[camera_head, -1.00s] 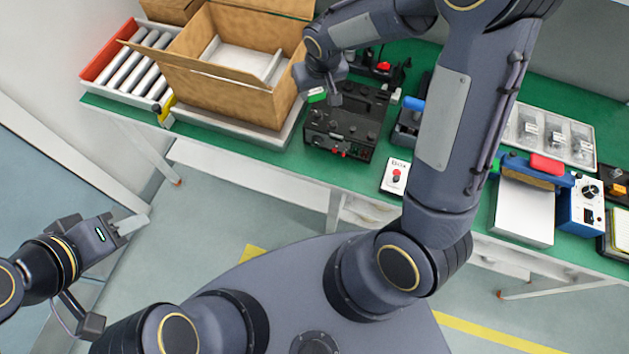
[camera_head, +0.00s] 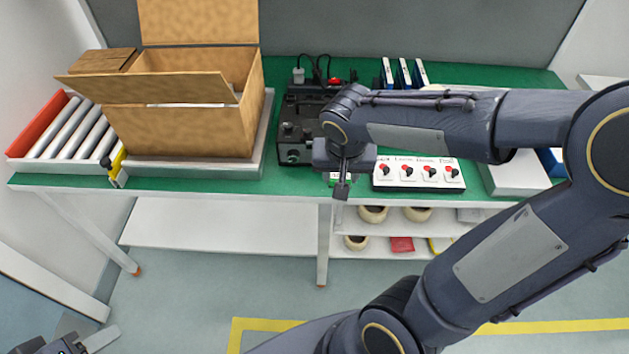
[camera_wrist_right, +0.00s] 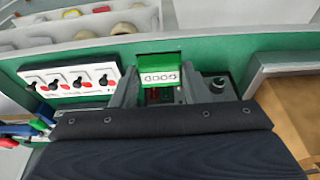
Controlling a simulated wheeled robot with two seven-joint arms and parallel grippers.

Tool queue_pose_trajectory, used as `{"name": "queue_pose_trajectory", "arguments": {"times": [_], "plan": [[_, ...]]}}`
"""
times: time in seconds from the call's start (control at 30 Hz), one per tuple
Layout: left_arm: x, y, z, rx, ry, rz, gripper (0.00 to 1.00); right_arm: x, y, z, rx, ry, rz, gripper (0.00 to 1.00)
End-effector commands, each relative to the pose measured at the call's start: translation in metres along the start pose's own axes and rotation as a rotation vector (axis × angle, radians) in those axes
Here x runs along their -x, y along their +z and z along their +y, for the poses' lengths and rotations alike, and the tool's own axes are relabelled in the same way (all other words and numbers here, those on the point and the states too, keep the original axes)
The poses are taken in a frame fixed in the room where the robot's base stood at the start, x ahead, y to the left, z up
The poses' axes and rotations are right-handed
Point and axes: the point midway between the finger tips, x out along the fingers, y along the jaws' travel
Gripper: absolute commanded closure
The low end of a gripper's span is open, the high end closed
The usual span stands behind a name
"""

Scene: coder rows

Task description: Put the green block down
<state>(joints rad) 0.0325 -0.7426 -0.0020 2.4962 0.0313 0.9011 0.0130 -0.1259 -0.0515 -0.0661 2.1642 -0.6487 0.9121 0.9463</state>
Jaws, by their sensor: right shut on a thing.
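The green block (camera_wrist_right: 160,73) has a white face with several dark ring marks. In the right wrist view it sits between the two fingers of my right gripper (camera_wrist_right: 160,88), which is shut on it. In the head view my right gripper (camera_head: 342,182) points down over the table's front edge, in front of the black device and beside the white button panel. The block is mostly hidden there; I cannot tell whether it touches anything below. My left gripper (camera_head: 85,344) is cut off at the bottom left corner, away from the table; its jaws cannot be judged.
The green-topped table (camera_head: 225,184) has an open cardboard box (camera_head: 180,130) on a pale platform at left, beside a roller tray (camera_head: 62,128). The black device (camera_head: 297,130) stands mid-table. The button panel (camera_head: 417,174) lies right of my gripper. Tape rolls sit on shelves below.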

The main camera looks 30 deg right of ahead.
Motion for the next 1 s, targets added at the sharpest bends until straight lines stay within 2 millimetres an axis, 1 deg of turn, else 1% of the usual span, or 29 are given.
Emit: {"name": "queue_pose_trajectory", "arguments": {"times": [0.03, 0.2, 0.3, 0.43, 0.7, 0.9, 1.0], "plan": [[0.0, 0.0, 0.0, 0.0, 0.0, 0.0, 0.54, -0.01, -0.009, -0.008, 0.003, 0.004, -0.005, 0.81], [0.002, -0.001, 0.001, 0.0, 0.0, 0.0, 0.54, -0.038, -0.037, -0.031, 0.003, 0.004, -0.004, 0.81], [-0.001, 0.0, 0.0, 0.0, 0.0, 0.0, 0.54, -0.063, -0.043, -0.039, 0.004, 0.004, -0.005, 0.81], [-0.001, 0.001, -0.001, 0.0, 0.0, 0.0, 0.54, -0.084, -0.051, -0.049, 0.002, 0.001, -0.002, 0.81], [-0.002, 0.001, -0.001, 0.0, 0.0, 0.0, 0.54, -0.102, -0.058, -0.056, 0.002, 0.0, -0.001, 0.81], [-0.005, 0.003, -0.003, 0.0, 0.0, 0.0, 0.54, -0.13, -0.051, -0.056, 0.003, 0.001, -0.001, 0.81], [-0.005, 0.003, -0.002, 0.0, 0.0, 0.0, 0.54, -0.132, -0.05, -0.057, 0.003, -0.001, 0.001, 0.81]]}}
